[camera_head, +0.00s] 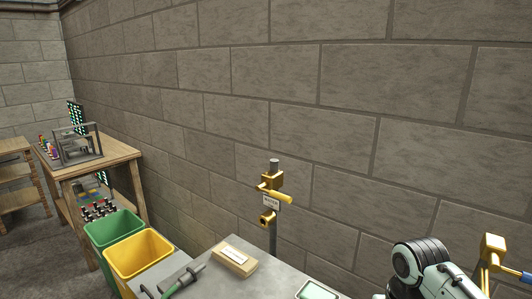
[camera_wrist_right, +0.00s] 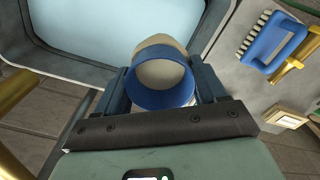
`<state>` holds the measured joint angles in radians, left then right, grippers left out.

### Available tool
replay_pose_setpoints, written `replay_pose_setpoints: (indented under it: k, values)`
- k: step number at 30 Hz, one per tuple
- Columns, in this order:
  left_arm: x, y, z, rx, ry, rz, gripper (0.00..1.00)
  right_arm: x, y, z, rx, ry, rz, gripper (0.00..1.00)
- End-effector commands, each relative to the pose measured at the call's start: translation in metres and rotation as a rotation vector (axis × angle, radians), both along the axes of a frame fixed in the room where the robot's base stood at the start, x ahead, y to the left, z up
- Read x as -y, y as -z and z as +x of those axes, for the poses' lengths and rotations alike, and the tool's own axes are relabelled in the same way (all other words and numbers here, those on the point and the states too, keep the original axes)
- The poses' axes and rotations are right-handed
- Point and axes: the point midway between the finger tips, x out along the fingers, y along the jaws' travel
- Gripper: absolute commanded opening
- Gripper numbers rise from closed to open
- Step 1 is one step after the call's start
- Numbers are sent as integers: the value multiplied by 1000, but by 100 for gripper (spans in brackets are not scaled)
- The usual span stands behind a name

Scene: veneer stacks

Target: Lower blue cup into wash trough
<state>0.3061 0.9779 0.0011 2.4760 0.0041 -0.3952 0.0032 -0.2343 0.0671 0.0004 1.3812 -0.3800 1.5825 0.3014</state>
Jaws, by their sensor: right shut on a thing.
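The blue cup (camera_wrist_right: 160,98) shows in the right wrist view as a blue ring with a pale cream part beyond it. My right gripper (camera_wrist_right: 161,72) is shut on it, one dark blue finger on each side. The wash trough (camera_wrist_right: 70,68) has a grey rim and a pale blue surface inside. It fills the upper left of the wrist view, beside the cup. I cannot tell the cup's height relative to the rim. In the head view neither cup nor trough can be made out. My left gripper is not in view.
A blue brush (camera_wrist_right: 270,46) lies at the wrist view's upper right near a yellow bar (camera_wrist_right: 296,58). In the head view, a yellow fixture on a post (camera_head: 271,182) stands by the wall. A green bin (camera_head: 113,230) and a yellow bin (camera_head: 138,252) stand left.

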Motion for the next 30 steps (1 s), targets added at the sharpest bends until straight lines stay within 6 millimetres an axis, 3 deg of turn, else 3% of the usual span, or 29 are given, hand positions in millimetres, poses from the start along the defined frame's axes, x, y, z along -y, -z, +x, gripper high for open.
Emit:
replay_pose_setpoints:
  k: [30]
  values:
    - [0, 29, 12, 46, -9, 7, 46, 0, 53, 0, -1, 1, 0, 42]
